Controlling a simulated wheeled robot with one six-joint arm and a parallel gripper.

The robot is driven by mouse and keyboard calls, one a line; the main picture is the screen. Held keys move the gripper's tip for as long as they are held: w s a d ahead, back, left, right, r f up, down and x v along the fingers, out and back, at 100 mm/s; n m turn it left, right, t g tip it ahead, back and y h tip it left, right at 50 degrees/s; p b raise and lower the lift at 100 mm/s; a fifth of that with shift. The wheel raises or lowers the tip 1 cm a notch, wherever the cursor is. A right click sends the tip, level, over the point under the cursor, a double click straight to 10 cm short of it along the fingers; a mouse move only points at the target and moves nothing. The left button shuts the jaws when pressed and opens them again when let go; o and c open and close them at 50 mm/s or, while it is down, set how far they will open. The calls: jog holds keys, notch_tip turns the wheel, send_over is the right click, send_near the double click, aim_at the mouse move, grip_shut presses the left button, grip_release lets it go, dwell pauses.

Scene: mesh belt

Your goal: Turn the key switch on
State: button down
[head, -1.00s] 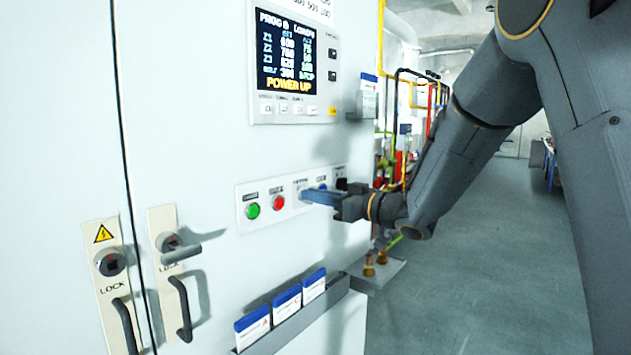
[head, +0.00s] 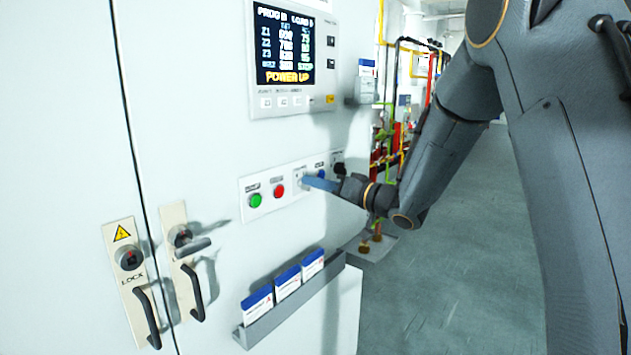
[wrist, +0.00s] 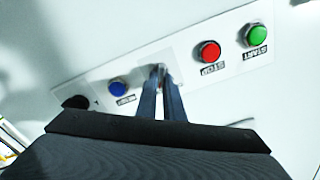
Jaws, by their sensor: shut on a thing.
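The key switch (wrist: 157,72) sits on the button strip of the white cabinet, between the red stop button and a blue button. My gripper (wrist: 162,88) is at the key switch, its two blue fingers close together on it in the wrist view. In the head view my gripper (head: 307,181) reaches the strip from the right, and its fingers hide most of the switch. The angle of the key cannot be made out.
On the strip are a green button (head: 255,200), a red button (head: 279,191), a blue button (wrist: 118,87) and a black knob (wrist: 76,102). A display (head: 285,48) reads "POWER UP". A card rack (head: 300,305) juts out below. Door handles (head: 190,290) stand at left.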

dwell(0.3)
jog(key=c, duration=1.9)
grip_release()
jog(key=shift+o, duration=0.2)
jog(key=b+v, duration=0.2)
jog(key=v, duration=0.5)
jog(key=shift+s+d+b, duration=0.3)
jog(key=shift+b, duration=0.05)
